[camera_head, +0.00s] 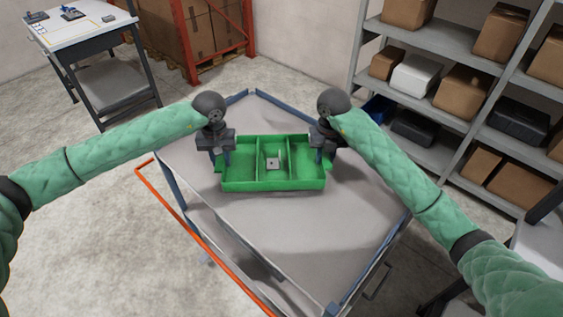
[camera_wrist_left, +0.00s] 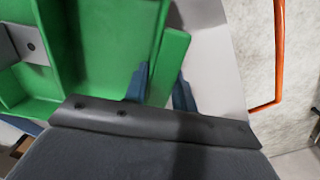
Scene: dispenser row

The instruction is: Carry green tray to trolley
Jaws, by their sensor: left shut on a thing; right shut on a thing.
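The green tray (camera_head: 272,184) has three compartments and sits over the grey top of the trolley (camera_head: 330,220), near its far part. I cannot tell whether it touches the top. A small light square piece with a dark centre (camera_head: 273,163) lies in the tray's middle compartment. My left gripper (camera_head: 222,160) is shut on the tray's left end. In the left wrist view its blue fingers (camera_wrist_left: 160,88) straddle the green tray wall (camera_wrist_left: 172,62). My right gripper (camera_head: 322,158) is shut on the tray's right end.
The trolley has an orange handle (camera_head: 178,215) at its left and raised blue edges. Shelves with boxes (camera_head: 460,90) stand at the right. A pallet rack (camera_head: 195,35) is behind, and a white-topped table (camera_head: 75,27) is at the far left.

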